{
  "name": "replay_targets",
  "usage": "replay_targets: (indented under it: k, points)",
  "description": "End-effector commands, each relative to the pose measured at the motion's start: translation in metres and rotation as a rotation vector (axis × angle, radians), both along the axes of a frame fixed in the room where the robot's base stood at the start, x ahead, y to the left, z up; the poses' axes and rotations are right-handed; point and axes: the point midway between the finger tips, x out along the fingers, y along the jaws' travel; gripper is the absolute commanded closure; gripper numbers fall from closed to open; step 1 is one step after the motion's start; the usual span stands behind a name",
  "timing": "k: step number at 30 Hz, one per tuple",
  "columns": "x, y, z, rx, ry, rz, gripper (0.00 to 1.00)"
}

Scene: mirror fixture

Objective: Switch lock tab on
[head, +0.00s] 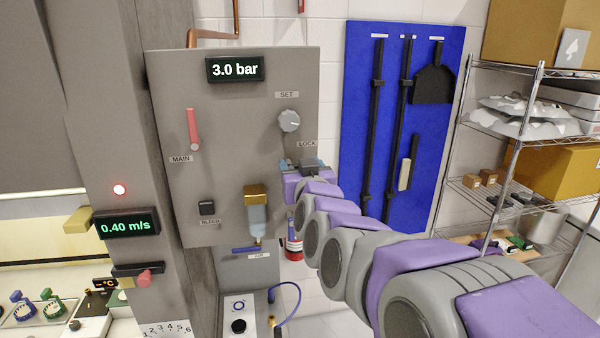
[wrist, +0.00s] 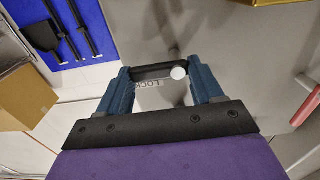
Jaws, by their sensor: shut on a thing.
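The grey panel (head: 222,130) carries a LOCK label (head: 307,144) at its right edge, below the SET knob (head: 289,121). My gripper (head: 305,168) is at the panel just below this label. In the wrist view its two blue fingers (wrist: 162,78) stand either side of a dark bar-shaped lock tab (wrist: 150,72) and are shut on it. A pale round end (wrist: 180,73) shows at the tab's right. The LOCK lettering shows partly between the fingers. In the head view my gripper hides most of the tab, and its on or off position cannot be told.
The panel also has a red MAIN lever (head: 193,130), a black BLEED button (head: 207,208) and a filter bowl (head: 256,210). A blue tool board (head: 437,150) and wire shelves (head: 500,150) stand to the right. A red extinguisher (head: 294,240) is below my gripper.

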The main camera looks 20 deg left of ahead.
Motion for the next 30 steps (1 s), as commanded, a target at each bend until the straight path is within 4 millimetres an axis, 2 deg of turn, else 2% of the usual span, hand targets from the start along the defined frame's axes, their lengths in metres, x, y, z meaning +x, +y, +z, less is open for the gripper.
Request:
replay_targets:
  k: [7,8,15,25,30]
  points:
    - [0.0,0.001,0.0,-0.005,-0.001,0.002,0.64]
    - [0.0,0.001,0.0,-0.005,-0.002,0.002,0.33]
    - [0.0,0.001,0.0,-0.003,-0.001,0.001,0.1]
    - [-0.002,-0.001,0.0,-0.002,-0.001,0.001,0.08]
    - [-0.014,-0.009,0.001,-0.002,-0.003,0.001,0.08]
